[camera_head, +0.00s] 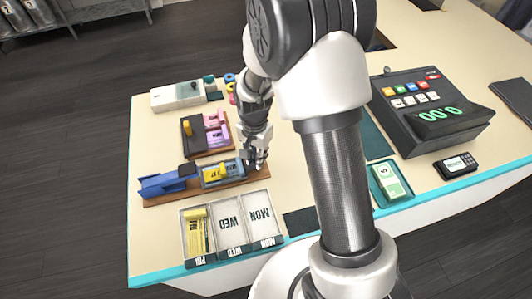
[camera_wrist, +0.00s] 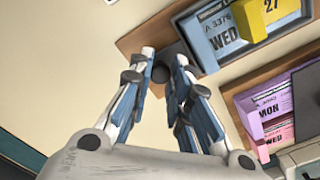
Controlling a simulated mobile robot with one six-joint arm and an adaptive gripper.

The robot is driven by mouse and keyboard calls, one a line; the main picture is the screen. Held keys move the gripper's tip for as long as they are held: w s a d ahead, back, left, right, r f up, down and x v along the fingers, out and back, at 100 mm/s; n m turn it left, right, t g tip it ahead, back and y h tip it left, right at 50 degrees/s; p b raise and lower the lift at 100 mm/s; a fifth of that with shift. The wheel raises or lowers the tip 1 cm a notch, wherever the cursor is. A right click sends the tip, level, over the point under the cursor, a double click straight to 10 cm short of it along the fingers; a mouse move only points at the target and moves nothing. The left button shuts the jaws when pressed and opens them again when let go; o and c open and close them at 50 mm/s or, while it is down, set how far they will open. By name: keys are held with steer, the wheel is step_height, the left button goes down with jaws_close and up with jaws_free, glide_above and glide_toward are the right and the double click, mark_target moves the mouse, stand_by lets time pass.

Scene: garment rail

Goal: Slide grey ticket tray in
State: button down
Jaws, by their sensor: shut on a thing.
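My gripper (camera_head: 257,156) is at the right end of a long wooden board (camera_head: 165,199) on the counter. In the wrist view my gripper (camera_wrist: 165,58) has its fingertips closed around a small dark round knob (camera_wrist: 167,72) by the board's end. A blue holder with a WED ticket and a yellow clip (camera_wrist: 253,28) is close beside the knob. A light grey tray (camera_head: 214,208) with FRI, WED and MON compartments lies in front of the board in the head view, apart from my gripper. A yellow ticket lies in its FRI compartment. I cannot tell whether the knob belongs to a tray.
A second wooden holder with pink and purple tickets (camera_head: 216,131) stands behind the board. A white device (camera_head: 177,96) is at the back left. A cash register (camera_head: 430,108), a card reader (camera_head: 456,166) and a teal tray (camera_head: 378,190) are at the right. My arm hides the counter's middle.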

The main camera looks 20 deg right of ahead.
mark_target(242, 163)
steer(key=a, duration=0.4)
steer(key=shift+a, duration=0.15)
steer(key=c, duration=1.9)
jaws_free()
steer(key=shift+o, duration=0.9)
steer(key=shift+a, duration=0.1)
steer(key=shift+r, duration=0.35)
step_height(242, 163, up, 11)
steer(key=shift+r, duration=0.15)
